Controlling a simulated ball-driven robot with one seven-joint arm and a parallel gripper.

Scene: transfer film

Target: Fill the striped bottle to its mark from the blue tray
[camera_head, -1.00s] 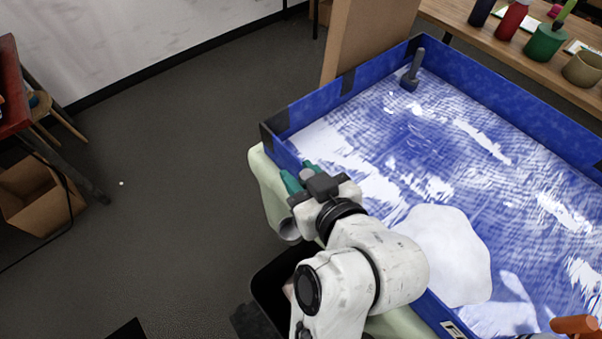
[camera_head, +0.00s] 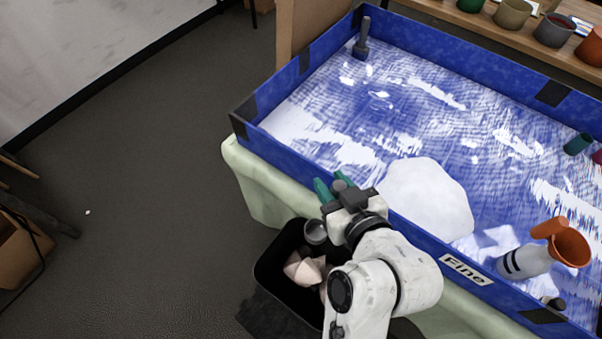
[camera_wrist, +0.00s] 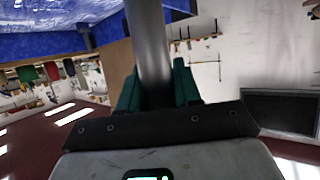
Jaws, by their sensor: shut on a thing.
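The striped bottle (camera_head: 525,262) is white with dark bands, at the front right of the blue tray (camera_head: 285,150). It slants in the picture; I cannot tell if it is upright. An orange funnel-like piece (camera_head: 570,246) is at its upper end. A white mound (camera_head: 425,198) lies near the tray's front wall. My gripper (camera_head: 332,188), with teal fingers, is just outside the front wall, left of the mound. It is shut on a grey cylindrical tool (camera_head: 315,231), whose shaft shows between the fingers in the wrist view (camera_wrist: 148,45). The tool's contents and the bottle's mark are not visible.
A black bin (camera_head: 270,268) with crumpled pale stuff stands below my gripper. A grey pestle-like tool (camera_head: 361,42) is in the tray's far left corner. A teal cylinder (camera_head: 578,144) is at the right. A wooden shelf (camera_head: 480,32) with pots runs behind. Open floor lies left.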

